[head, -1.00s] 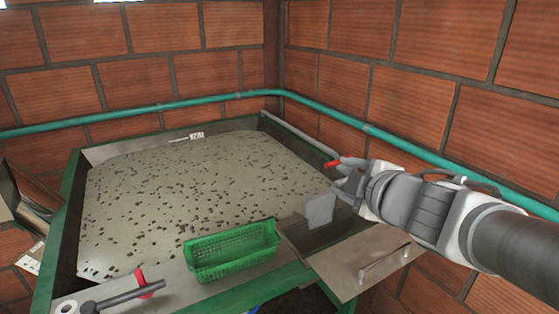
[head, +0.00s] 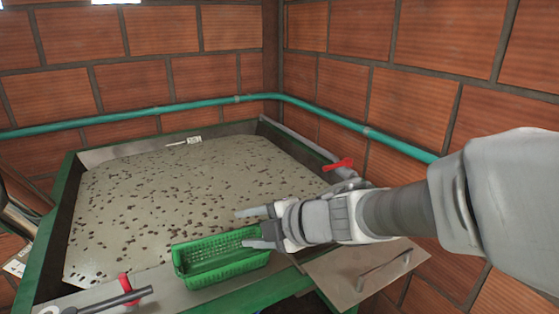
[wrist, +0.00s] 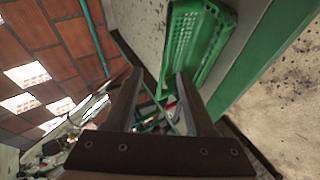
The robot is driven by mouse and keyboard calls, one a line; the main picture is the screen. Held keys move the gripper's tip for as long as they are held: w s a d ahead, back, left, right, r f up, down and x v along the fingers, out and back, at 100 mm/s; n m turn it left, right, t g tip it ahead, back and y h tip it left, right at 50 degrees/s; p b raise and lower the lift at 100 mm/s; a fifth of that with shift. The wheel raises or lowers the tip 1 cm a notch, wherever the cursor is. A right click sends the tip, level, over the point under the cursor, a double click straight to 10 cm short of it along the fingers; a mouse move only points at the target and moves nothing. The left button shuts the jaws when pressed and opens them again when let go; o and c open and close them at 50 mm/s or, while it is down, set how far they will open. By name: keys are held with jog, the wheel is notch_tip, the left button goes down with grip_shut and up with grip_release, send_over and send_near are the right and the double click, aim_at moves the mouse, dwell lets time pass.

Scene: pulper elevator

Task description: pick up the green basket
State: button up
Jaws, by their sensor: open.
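The green basket (head: 222,268) is a rectangular, perforated open tray on the front ledge of the tank in the head view. It looks empty. My gripper (head: 252,228) is at the basket's right end, with its two fingers apart and pointing left over that end. In the wrist view the basket (wrist: 198,42) is in the upper middle, beyond the fingertips. My gripper (wrist: 158,82) is open there, with nothing held between its fingers. The basket's near end reaches toward the gap between the fingers. I cannot tell whether a finger touches it.
The tank (head: 62,228) has a green frame and holds grey, dark-speckled contents. A red-handled valve (head: 338,164) is at its right. Another red handle (head: 125,284) is at the front left. A metal plate with a handle (head: 365,275) lies right of the basket. Brick walls stand behind.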

aim_at(229, 232)
jog(key=x, duration=0.2)
jog(key=shift+w+a+f, duration=0.15)
jog(key=shift+a, duration=0.05)
jog(key=b+x, duration=0.1)
jog(key=x, duration=0.1)
jog(key=b+x, duration=0.1)
jog(key=x, duration=0.1)
jog(key=shift+s+a+f, duration=0.2)
jog(key=shift+s+f, duration=0.05)
jog(key=shift+f, duration=0.05)
jog(key=shift+w+a+f, duration=0.1)
jog(key=shift+w+a, duration=0.15)
jog(key=shift+a, duration=0.05)
grip_shut()
dwell(0.8)
